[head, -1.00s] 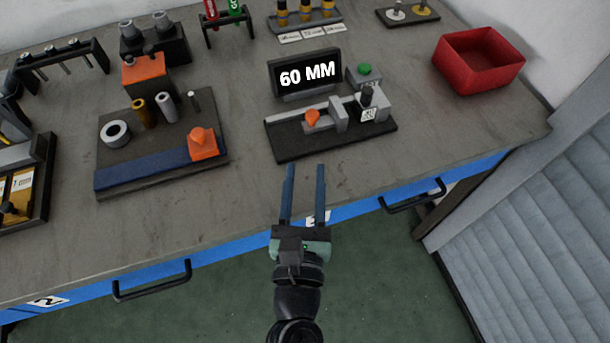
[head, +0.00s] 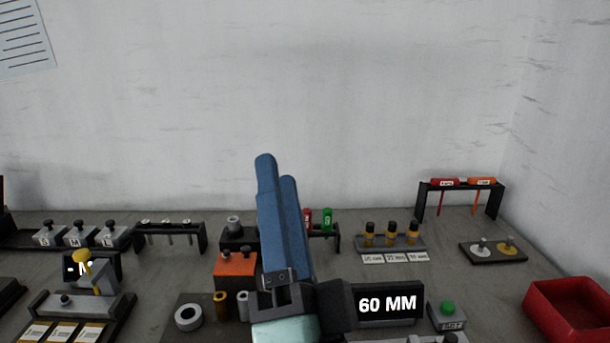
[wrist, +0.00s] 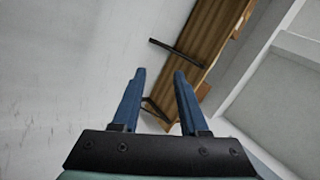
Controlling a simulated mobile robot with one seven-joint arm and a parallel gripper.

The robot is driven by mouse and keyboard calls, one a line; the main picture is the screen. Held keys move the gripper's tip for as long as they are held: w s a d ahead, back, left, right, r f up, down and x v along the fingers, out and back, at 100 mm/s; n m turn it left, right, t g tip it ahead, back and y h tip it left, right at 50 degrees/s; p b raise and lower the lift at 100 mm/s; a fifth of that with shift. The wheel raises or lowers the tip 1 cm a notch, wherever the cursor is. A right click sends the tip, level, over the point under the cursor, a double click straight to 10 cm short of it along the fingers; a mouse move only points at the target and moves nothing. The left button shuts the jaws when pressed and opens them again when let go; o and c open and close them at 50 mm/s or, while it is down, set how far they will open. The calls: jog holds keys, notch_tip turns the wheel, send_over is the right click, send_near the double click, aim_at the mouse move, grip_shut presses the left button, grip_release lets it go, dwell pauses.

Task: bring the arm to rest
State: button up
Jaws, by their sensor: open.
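My gripper (head: 278,215) is raised in front of the head camera, its blue fingers pointing up against the white wall. In the head view one finger partly overlaps the other. In the wrist view my gripper (wrist: 158,80) shows two blue fingers apart with nothing between them. It is open and empty, clear of the bench (head: 140,290). It hides part of the bench behind it.
On the bench are a "60 MM" display (head: 388,305), a green button box (head: 447,312), a red bin (head: 572,308), an orange-topped block (head: 236,265) and a rack with red and orange tools (head: 461,184). A brown panel (wrist: 210,45) shows in the wrist view.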

jog(key=s+d+r+n+t+h+p, duration=0.1)
jog(key=r+n+p, duration=0.4)
jog(key=r, duration=1.1)
jog(key=s+d+r+n+t+h+p, duration=0.1)
jog(key=s+r+n+h+p, duration=0.3)
jog(key=r+p, duration=0.8)
notch_tip(320, 180, up, 5)
jog(key=shift+s+n+t, duration=0.3)
jog(key=shift+n, duration=0.3)
